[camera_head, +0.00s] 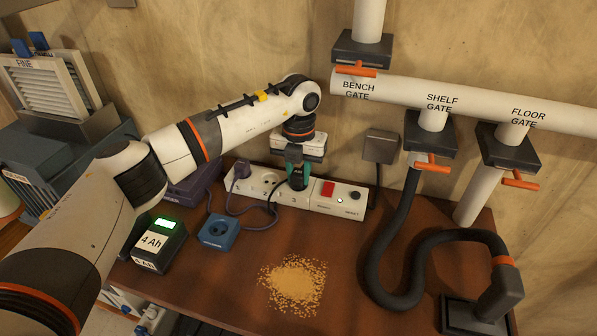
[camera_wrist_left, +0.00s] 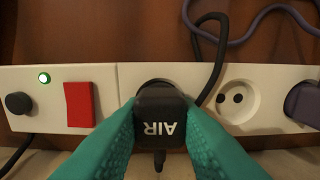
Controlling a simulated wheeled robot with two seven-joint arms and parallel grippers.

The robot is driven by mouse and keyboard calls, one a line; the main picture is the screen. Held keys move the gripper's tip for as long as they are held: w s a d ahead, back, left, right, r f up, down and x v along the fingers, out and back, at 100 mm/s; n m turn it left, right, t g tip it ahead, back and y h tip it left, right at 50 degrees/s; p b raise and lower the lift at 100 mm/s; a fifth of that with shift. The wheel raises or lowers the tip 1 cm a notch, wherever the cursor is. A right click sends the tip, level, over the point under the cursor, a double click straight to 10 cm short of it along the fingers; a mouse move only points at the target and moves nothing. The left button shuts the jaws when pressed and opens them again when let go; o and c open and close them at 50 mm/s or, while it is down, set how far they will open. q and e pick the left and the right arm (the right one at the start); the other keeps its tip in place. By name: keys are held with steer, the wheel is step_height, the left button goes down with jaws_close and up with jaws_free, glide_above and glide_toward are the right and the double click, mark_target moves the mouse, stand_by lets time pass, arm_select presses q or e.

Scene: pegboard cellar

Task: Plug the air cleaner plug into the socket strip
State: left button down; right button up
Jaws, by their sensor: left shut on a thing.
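The white socket strip (camera_head: 322,206) lies along the back of the bench; it also shows in the left wrist view (camera_wrist_left: 107,84). My left gripper (camera_head: 297,172), with teal fingers, points down over it and is shut on the black air cleaner plug (camera_wrist_left: 160,122), marked AIR. The plug is over a socket beside the red switch (camera_wrist_left: 79,104), and part of the round socket rim shows behind it. I cannot tell how deep its pins sit. An empty socket (camera_wrist_left: 237,97) is to its right in the wrist view, then a purple plug (camera_wrist_left: 303,104). My right gripper is not in view.
A blue socket box (camera_head: 218,231) and a charger marked 4 Ah (camera_head: 160,246) stand at the left. A sawdust pile (camera_head: 293,284) lies in front of the strip. A black hose (camera_head: 374,270) curves at the right. A green light (camera_wrist_left: 44,78) glows on the strip.

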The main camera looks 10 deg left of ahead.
arm_select(q)
steer(key=shift+f+b, duration=0.3)
steer(key=shift+f, duration=0.2)
stand_by(1.1)
steer(key=shift+r, duration=0.1)
steer(key=c, duration=1.1)
jaws_free()
steer(key=shift+o, duration=0.8)
steer(key=o, duration=0.4)
steer(key=shift+r, duration=0.1)
steer(key=shift+c, duration=0.2)
steer(key=shift+r+p, duration=2)
steer(key=shift+r, duration=1.5)
